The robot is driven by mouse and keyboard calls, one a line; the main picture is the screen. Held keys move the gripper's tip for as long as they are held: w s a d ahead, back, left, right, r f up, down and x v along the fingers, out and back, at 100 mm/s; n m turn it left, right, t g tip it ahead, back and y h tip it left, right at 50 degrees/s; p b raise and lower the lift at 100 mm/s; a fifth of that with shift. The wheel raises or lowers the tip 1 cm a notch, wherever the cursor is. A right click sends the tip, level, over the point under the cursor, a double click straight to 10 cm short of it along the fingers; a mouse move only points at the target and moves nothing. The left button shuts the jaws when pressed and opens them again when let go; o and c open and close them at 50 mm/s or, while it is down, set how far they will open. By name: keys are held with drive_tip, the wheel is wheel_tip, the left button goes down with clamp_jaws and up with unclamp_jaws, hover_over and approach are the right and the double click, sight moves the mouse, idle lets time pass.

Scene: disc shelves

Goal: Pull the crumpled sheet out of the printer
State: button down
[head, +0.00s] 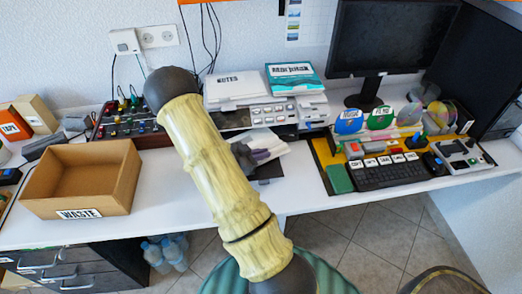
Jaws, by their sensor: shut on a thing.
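The printer (284,114) stands at the back of the white desk, with a row of pale buttons on its front. The white crumpled sheet (268,137) sticks out at the printer's front, low down. My gripper (262,155) is at the sheet, in front of the printer, and is shut on it. My arm hides part of the printer and part of the gripper. I cannot tell how much of the sheet is still inside the printer.
An open cardboard box labelled WASTE (82,176) stands on the desk at left. A control panel with knobs (130,121) is behind it. A keyboard (388,170), monitor (388,38) and disc holders are at right. Bare desk (168,190) lies between the box and my arm.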

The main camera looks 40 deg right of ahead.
drive_tip(key=shift+s+a, duration=0.5)
drive_tip(key=shift+s, duration=0.25)
drive_tip(key=shift+r, duration=0.15)
drive_tip(key=shift+s+a+r+p, duration=0.15)
drive_tip(key=shift+s+r+p, duration=0.15)
drive_tip(key=shift+r+p, duration=0.85)
drive_tip(key=shift+s+a+r+p, duration=0.2)
drive_tip(key=shift+s+r+p, duration=0.05)
drive_tip(key=shift+r+p, duration=0.85)
drive_tip(key=shift+s+a+r+p, duration=0.15)
drive_tip(key=shift+s+r+p, duration=0.15)
drive_tip(key=shift+r+p, duration=0.8)
drive_tip(key=shift+r, duration=0.1)
